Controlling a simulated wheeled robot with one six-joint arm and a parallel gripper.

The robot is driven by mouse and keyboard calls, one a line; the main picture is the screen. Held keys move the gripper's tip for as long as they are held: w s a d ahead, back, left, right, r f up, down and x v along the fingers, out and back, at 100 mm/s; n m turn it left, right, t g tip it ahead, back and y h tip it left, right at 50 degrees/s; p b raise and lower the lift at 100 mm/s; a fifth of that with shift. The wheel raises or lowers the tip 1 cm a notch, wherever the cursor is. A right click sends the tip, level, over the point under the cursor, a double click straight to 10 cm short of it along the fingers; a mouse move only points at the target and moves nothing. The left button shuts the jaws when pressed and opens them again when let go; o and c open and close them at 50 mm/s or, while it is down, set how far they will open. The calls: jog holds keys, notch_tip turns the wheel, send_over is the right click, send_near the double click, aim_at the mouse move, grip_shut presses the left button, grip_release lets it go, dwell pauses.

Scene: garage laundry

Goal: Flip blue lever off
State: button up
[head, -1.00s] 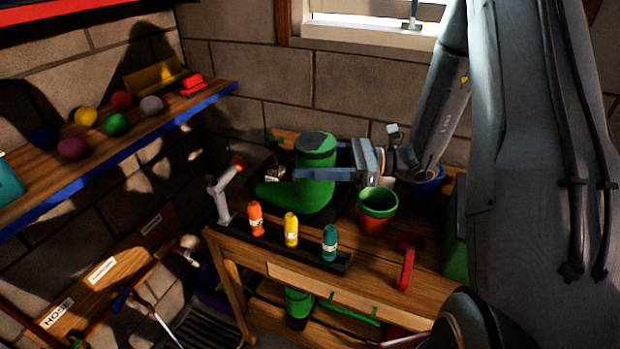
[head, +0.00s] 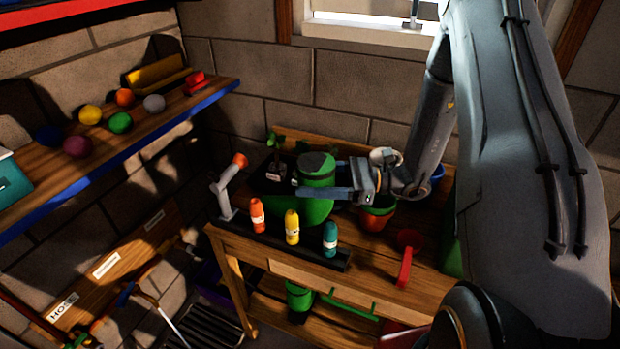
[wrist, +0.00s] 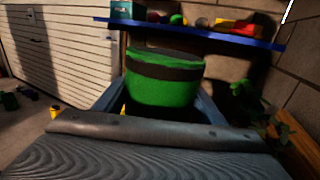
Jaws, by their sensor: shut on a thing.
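I cannot make out a clear blue lever. A small blue piece (head: 127,294) on a thin pale rod shows at the lower left of the head view, by the labelled board; I cannot tell whether it is the lever. My gripper (head: 312,191) is shut on a green boot-shaped object (head: 318,168) with a dark band near its top. The boot is upright over the wooden bench, and I cannot tell whether it touches it. In the wrist view the boot's top (wrist: 163,90) sits between my fingers.
Orange (head: 257,215), yellow (head: 292,227) and teal (head: 330,239) bottles stand in a black rack at the bench's front. A grey fixture with an orange end (head: 228,186) stands left of the boot. Pots (head: 376,215) and a red scoop (head: 405,262) are right. A blue-edged shelf (head: 150,126) holds balls.

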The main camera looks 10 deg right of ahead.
jog(key=shift+f, duration=0.1)
jog(key=o, duration=2.1)
jog(key=shift+s+d+b, duration=0.25)
jog(key=shift+d+b, duration=0.2)
jog(key=shift+d, duration=0.75)
jog(key=shift+s+d+b, duration=0.25)
jog(key=shift+d+b, duration=0.2)
jog(key=shift+d, duration=0.8)
jog(key=shift+s+d+b, duration=0.25)
jog(key=shift+d+b, duration=0.2)
jog(key=shift+d, duration=0.75)
